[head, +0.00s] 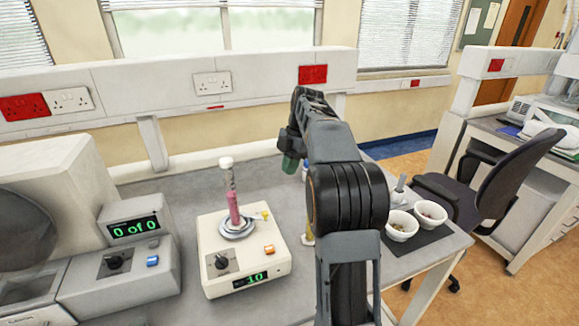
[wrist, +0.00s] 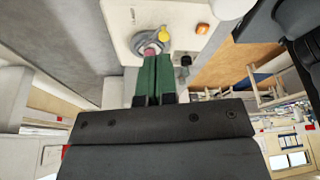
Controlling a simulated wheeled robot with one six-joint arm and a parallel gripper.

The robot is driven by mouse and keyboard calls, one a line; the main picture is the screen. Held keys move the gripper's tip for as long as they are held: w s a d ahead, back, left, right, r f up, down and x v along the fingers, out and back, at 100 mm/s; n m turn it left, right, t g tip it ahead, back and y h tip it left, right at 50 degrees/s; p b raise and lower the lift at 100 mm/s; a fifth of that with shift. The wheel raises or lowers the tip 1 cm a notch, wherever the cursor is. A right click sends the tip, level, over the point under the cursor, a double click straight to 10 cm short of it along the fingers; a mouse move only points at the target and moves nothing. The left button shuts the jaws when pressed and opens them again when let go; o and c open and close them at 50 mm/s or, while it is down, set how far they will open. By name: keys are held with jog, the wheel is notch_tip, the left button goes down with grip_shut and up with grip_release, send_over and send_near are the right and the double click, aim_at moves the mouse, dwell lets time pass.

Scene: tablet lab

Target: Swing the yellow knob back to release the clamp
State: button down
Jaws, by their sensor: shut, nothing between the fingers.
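A cream machine (head: 258,272) stands on the bench, with a round metal clamp (head: 238,230) on its top. A pink piece (head: 234,212) stands upright in the clamp, under a clear tube with a white top. The yellow knob (head: 265,214) is at the right side of the clamp. In the wrist view the yellow knob (wrist: 164,35) shows just beyond the fingertips, a little to their right. My gripper (wrist: 155,58) has green fingers, pressed together and empty. In the head view my gripper (head: 289,163) is right of and behind the machine, apart from the knob.
The machine has an orange button (head: 269,249), a black dial (head: 221,262) and a green display. A grey machine (head: 120,275) with a "0 of 0" display stands at left. White bowls (head: 400,229) sit on a dark mat at right. A chair (head: 495,185) stands beyond the bench.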

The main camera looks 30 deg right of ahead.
jog(key=s+a+f+m+t+h, duration=0.1)
jog(key=s+a+f+m+t, duration=0.1)
jog(key=s+a+f+m, duration=0.2)
jog(key=s+a+f+m+t+h, duration=0.2)
jog(key=s+a+f+m, duration=0.3)
jog(key=s+a+m, duration=0.6)
jog(key=shift+s+f+m, duration=0.25)
jog(key=shift+s+m, duration=2)
jog(key=shift+m, duration=0.05)
jog(key=shift+a, duration=0.1)
